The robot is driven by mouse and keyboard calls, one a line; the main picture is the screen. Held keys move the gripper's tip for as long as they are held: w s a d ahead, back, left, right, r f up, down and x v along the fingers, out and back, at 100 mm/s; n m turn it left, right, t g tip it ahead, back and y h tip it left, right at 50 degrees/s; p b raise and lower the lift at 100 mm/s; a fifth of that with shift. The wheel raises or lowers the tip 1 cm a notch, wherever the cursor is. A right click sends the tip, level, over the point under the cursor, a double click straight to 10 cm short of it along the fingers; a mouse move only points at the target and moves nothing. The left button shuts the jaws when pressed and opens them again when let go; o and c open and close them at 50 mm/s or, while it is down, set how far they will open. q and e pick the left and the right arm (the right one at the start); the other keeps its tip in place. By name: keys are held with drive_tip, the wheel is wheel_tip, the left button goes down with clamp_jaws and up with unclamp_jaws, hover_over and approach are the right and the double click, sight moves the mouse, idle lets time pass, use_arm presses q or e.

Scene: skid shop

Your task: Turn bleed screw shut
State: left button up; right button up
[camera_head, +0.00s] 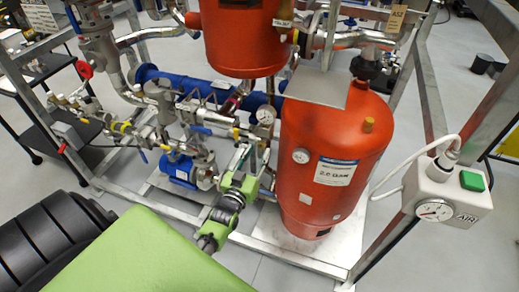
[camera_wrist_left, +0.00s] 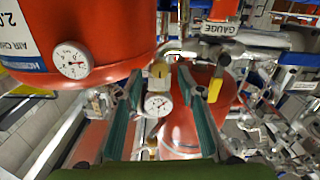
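I cannot pick out the bleed screw for certain. I cannot tell whether either finger touches anything. My right gripper is in neither view.
A second red tank (camera_head: 242,35) hangs above a blue pipe (camera_head: 215,88). Metal frame bars (camera_head: 430,85) surround the skid. Black shelves (camera_head: 60,120) stand left.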

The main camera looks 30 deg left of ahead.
use_arm(q)
drive_tip(key=v, duration=0.9)
drive_tip(key=shift+d+f, duration=0.1)
